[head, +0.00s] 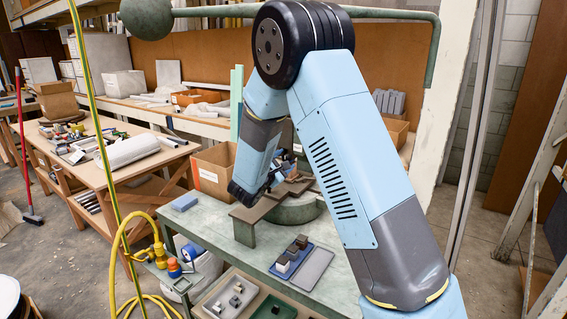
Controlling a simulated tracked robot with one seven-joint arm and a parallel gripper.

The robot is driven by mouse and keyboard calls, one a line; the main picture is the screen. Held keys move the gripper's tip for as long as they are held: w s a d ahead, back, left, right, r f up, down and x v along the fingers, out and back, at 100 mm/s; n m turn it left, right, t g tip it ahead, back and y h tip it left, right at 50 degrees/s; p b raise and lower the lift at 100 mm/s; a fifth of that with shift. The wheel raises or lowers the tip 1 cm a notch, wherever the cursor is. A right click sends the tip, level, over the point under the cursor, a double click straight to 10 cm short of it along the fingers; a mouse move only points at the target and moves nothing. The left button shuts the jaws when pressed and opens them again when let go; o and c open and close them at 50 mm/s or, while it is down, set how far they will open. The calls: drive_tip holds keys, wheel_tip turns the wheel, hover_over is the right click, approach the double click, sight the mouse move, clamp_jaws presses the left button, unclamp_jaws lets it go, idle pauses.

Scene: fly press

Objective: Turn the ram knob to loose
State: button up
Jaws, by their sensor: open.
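My gripper (279,178) is small in the head view, at the end of my grey wrist, above the green bench and close to the press. Its jaws are open and hold nothing that I can see. The fly press shows as a green ball weight (146,18) on a long green bar (390,15) that bends down at the right. Its round base (297,210) and a brown flat plate (262,207) show below my gripper. The ram knob cannot be made out; my arm covers most of the press's middle, so its setting is hidden.
A cardboard box (213,168) stands behind. A yellow hose (117,262) hangs at the left. A wooden table (120,180) stands further left.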

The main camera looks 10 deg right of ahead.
drive_tip(key=shift+c, duration=0.3)
drive_tip(key=c, duration=1)
drive_tip(key=shift+n, duration=0.4)
drive_tip(key=shift+a+n+g, duration=0.1)
drive_tip(key=shift+n+g, duration=0.25)
drive_tip(key=shift+n, duration=3.75)
drive_tip(key=shift+a+n+g, duration=0.1)
drive_tip(key=shift+n+g, duration=0.25)
drive_tip(key=shift+n, duration=3.75)
